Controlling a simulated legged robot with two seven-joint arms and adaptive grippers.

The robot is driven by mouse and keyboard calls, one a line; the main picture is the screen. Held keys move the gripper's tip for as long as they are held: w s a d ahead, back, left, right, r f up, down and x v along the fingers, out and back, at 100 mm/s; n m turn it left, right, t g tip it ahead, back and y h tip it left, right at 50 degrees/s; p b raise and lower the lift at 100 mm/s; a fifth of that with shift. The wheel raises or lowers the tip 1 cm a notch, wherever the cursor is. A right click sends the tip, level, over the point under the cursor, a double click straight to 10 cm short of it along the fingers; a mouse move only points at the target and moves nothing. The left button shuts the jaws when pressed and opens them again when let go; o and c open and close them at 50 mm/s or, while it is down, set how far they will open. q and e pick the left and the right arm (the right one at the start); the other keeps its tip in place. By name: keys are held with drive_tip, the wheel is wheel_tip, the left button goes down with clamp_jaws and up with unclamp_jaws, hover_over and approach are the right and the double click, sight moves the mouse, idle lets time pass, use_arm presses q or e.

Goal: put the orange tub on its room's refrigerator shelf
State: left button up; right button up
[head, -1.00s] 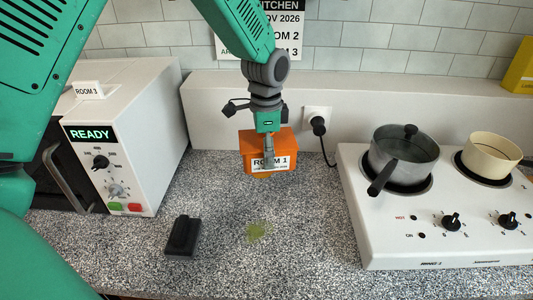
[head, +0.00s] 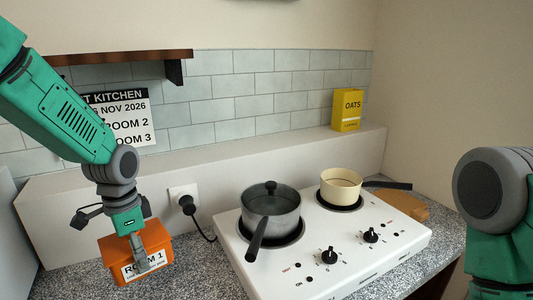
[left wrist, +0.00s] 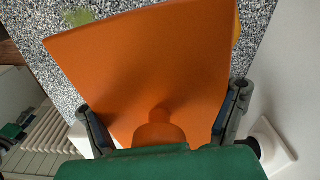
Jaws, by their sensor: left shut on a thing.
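The orange tub (head: 158,244) has a white ROOM 1 label on its front. It hangs from my left gripper (head: 141,252) at the lower left of the head view, over the speckled counter. My left gripper is shut on it from above. In the left wrist view the tub (left wrist: 150,65) fills the middle, with a finger on either side of its round orange knob. I cannot tell its exact height above the counter. My right arm shows at the right edge of the head view, but its gripper is out of frame. No refrigerator shows.
A white hob (head: 325,262) carries a lidded grey pot (head: 270,207) and a cream pan (head: 341,188). A wall socket (head: 182,194) with a black plug is behind the tub. A yellow OATS box (head: 347,110) stands on the back ledge. A wooden board (head: 402,206) lies right of the hob.

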use_arm(q)
drive_tip(key=s+d+f+n+b, duration=0.4)
drive_tip(key=s+d+n+b, duration=0.1)
drive_tip(key=s+d+f+n+b, duration=0.2)
drive_tip(key=s+n+b, duration=0.1)
drive_tip(key=shift+s+d, duration=0.2)
drive_tip(key=shift+s, duration=0.05)
drive_tip(key=shift+s+d+f+n+b, duration=0.25)
drive_tip(key=shift+s+n+b, duration=0.15)
drive_tip(key=shift+s+n, duration=0.2)
drive_tip(key=shift+r, duration=0.1)
drive_tip(key=shift+r, duration=0.1)
